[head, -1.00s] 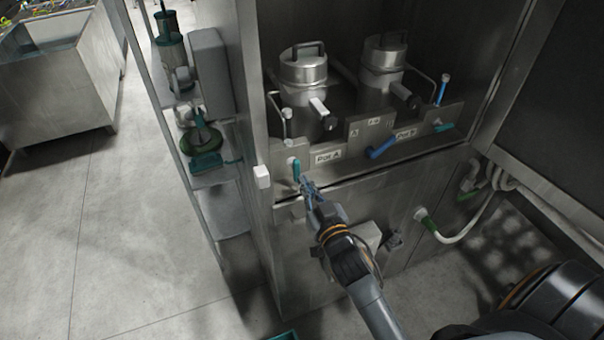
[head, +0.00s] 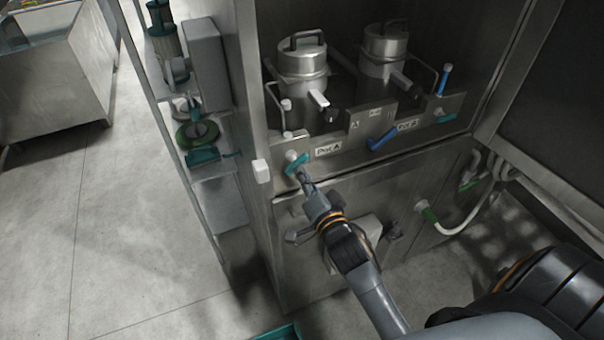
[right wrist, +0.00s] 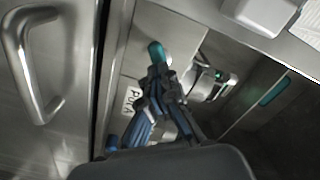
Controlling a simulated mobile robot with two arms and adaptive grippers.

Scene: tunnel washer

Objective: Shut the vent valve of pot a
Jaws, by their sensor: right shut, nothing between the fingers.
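Pot A is a steel pot (head: 302,75) with a lidded top, standing at the left in the cabinet bay. Its vent valve shows as a teal lever (head: 297,163) on the steel front panel, left of the "Pot A" label (head: 328,150). The lever slants, with its upper end to the right. My right gripper (head: 303,176) is shut and empty, its tips at the lever's lower end, seemingly touching it. In the right wrist view the teal lever (right wrist: 156,52) stands just beyond the shut fingertips (right wrist: 157,75). My left gripper is not in view.
A second pot (head: 383,60) stands to the right, with a blue lever (head: 382,138) and another teal lever (head: 446,117) on the panel. A white box (head: 261,171) sits on the cabinet's left edge.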

